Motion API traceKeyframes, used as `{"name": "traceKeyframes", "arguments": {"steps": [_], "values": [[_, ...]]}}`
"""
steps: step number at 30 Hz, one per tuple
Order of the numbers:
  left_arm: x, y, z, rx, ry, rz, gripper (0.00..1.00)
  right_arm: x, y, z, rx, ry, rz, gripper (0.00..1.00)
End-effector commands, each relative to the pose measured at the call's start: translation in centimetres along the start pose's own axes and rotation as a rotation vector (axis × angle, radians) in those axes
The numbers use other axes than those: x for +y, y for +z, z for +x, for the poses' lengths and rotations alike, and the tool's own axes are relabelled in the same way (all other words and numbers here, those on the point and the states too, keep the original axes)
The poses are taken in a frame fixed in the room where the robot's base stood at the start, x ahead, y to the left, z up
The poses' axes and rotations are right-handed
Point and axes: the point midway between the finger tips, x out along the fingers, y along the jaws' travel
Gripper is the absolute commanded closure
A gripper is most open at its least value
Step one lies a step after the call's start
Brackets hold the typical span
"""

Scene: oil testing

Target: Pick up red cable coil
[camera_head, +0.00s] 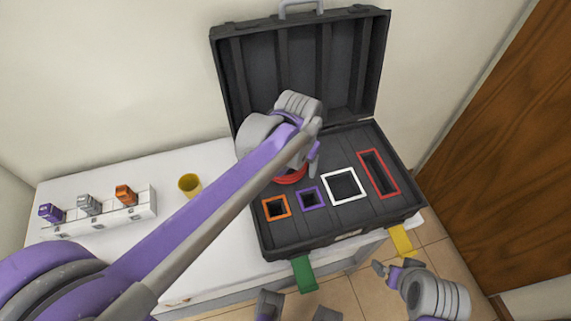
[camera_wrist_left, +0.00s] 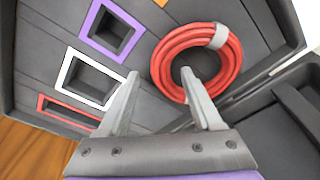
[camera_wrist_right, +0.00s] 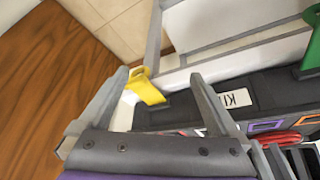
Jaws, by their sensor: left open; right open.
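The red cable coil (camera_head: 291,178) lies in the open black case, mostly hidden behind my left gripper (camera_head: 312,160) in the head view. In the left wrist view the coil (camera_wrist_left: 228,68) shows as a round red bundle with a grey band. My left gripper (camera_wrist_left: 158,82) is open above it. One finger appears over the coil's hole and the other outside its rim, so they straddle one side in the picture; I cannot tell if they touch it. My right gripper (camera_head: 384,268) is open and empty, in front of the case near a yellow latch.
The case (camera_head: 342,221) has orange, purple, white and red framed slots, and its lid (camera_head: 305,60) stands open behind. A yellow cup (camera_head: 189,184) and a white rack (camera_head: 100,216) with several small blocks stand left on the white table. A wooden door (camera_head: 510,150) is at right.

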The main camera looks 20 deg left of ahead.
Motion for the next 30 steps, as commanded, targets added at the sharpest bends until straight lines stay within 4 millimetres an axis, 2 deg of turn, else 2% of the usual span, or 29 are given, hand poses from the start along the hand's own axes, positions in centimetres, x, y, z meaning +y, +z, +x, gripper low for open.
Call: {"name": "traceKeyframes", "arguments": {"steps": [3,11,21,22,30], "values": [[-0.04,0.02,1.11,0.000,0.000,-0.001,0.34,0.00,0.11,0.21,-0.001,0.000,0.000,0.02],[-0.04,0.02,1.23,0.000,0.000,-0.001,0.35,0.00,0.09,0.18,-0.001,0.000,0.000,0.02],[-0.04,0.02,1.21,0.000,0.000,-0.001,0.97,0.00,0.10,0.18,-0.001,0.000,0.000,0.02],[-0.04,0.02,1.21,0.000,0.000,-0.001,1.00,0.00,0.10,0.18,-0.001,0.000,0.000,0.02],[-0.04,0.02,1.19,0.000,0.000,-0.001,1.00,0.00,0.10,0.18,-0.001,0.000,0.000,0.02]]}}
